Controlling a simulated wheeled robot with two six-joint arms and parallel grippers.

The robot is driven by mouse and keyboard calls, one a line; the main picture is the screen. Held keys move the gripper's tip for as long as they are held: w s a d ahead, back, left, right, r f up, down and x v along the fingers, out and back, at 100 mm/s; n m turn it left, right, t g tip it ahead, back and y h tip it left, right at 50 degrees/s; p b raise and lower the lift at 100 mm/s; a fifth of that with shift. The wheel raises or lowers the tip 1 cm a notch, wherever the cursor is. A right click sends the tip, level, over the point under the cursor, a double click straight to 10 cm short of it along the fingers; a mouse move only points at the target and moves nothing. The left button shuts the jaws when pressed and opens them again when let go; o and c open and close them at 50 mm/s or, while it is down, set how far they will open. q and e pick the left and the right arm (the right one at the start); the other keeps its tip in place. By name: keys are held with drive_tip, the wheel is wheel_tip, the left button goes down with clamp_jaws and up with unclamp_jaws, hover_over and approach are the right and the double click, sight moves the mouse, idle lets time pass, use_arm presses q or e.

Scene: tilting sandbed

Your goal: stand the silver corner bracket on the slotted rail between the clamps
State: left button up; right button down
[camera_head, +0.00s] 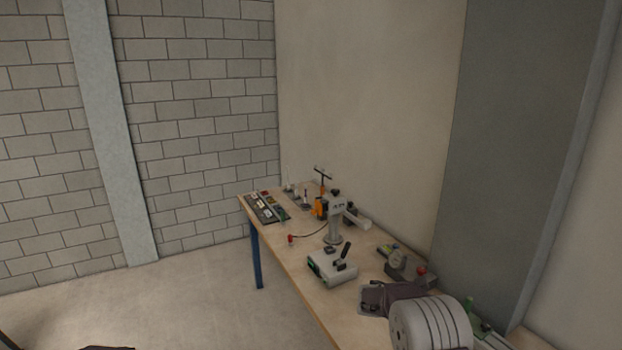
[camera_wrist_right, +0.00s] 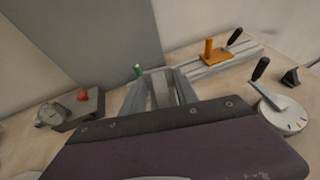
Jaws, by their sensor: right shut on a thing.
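My right gripper (camera_wrist_right: 160,90) is shut on a grey metal piece, seemingly the silver corner bracket (camera_wrist_right: 161,86), which shows between its two fingers in the right wrist view. Its lower part is hidden by the gripper body. The slotted rail (camera_wrist_right: 238,58) lies beyond the fingers to the right, with an orange clamp (camera_wrist_right: 213,54) on it. A green knob (camera_wrist_right: 137,70), seemingly of the other clamp, shows behind the left finger. In the head view my right gripper (camera_head: 372,298) is over the bench, left of the green knob (camera_head: 470,304). My left gripper is not clearly in view.
A dial with a black handle (camera_wrist_right: 283,112) stands right of the gripper. A red-knobbed block (camera_wrist_right: 84,103) and a round gauge (camera_wrist_right: 52,113) stand at left. The workbench (camera_head: 288,262) also holds a white box (camera_head: 331,268) and a grey stand (camera_head: 334,228).

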drive_tip(key=s+a+f+n+t+y, duration=0.1)
drive_tip(key=s+a+f+n+t, duration=0.15)
drive_tip(key=a, duration=0.35)
drive_tip(key=s+a+f+n+t+y+b, duration=0.1)
drive_tip(key=s+a+f, duration=0.1)
drive_tip(key=a+f, duration=0.3)
drive_tip(key=s+a+f+n+t+y, duration=0.1)
drive_tip(key=s+a+f+n+t, duration=0.1)
drive_tip(key=a, duration=0.5)
use_arm(q)
drive_tip(key=shift+a+f+b, duration=0.2)
drive_tip(key=shift+f, duration=0.35)
drive_tip(key=shift+a+f+b, duration=0.15)
drive_tip(key=shift+f+b, duration=0.05)
drive_tip(key=shift+f, duration=0.3)
use_arm(e)
drive_tip(key=s+f, duration=0.4)
drive_tip(key=s, duration=0.7)
drive_tip(key=shift+s+d+f+m+h, duration=0.3)
drive_tip(key=shift+m+h, duration=0.1)
drive_tip(key=shift+m, duration=0.05)
